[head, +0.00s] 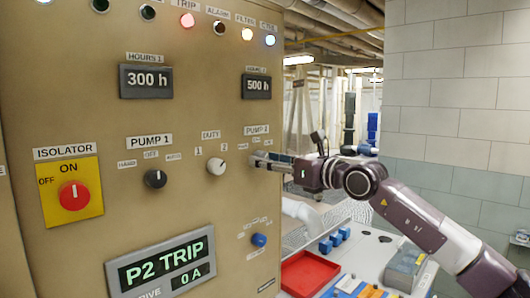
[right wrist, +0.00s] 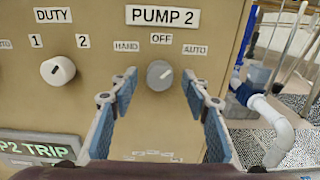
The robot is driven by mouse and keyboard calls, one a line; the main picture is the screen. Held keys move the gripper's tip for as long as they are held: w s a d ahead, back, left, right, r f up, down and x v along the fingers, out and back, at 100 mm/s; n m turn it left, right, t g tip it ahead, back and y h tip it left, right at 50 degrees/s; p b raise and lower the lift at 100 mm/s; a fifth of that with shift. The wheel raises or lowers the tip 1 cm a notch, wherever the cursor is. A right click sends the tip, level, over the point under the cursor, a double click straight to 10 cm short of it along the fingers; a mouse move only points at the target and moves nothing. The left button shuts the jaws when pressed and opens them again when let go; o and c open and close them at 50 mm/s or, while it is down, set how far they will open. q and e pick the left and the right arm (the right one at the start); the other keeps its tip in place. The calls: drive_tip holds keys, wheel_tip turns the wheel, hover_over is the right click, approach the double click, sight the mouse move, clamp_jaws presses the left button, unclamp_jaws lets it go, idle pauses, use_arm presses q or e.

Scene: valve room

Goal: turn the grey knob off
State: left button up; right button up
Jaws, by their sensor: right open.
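The grey knob (right wrist: 160,75) sits under the PUMP 2 label (right wrist: 163,17) on the beige panel, with HAND, OFF and AUTO marked around it. Its light pointer line slants up and right, toward AUTO. My right gripper (right wrist: 160,100) is open, one finger on each side of the knob in the right wrist view, with nothing between them but the knob ahead. I cannot tell how far the fingertips are from the panel. In the head view my right gripper (head: 260,160) reaches the panel from the right and hides the knob. My left gripper is not in view.
A white DUTY knob (head: 216,166), a black PUMP 1 knob (head: 155,179) and a red isolator switch (head: 74,195) are on the same panel. A small blue knob (head: 259,240) is below my gripper. A bench with a red tray (head: 308,275) stands at lower right.

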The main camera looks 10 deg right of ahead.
drive_tip(key=shift+w+a, duration=0.2)
drive_tip(key=shift+w, duration=0.2)
drive_tip(key=shift+c, duration=0.2)
drive_tip(key=c, duration=1.1)
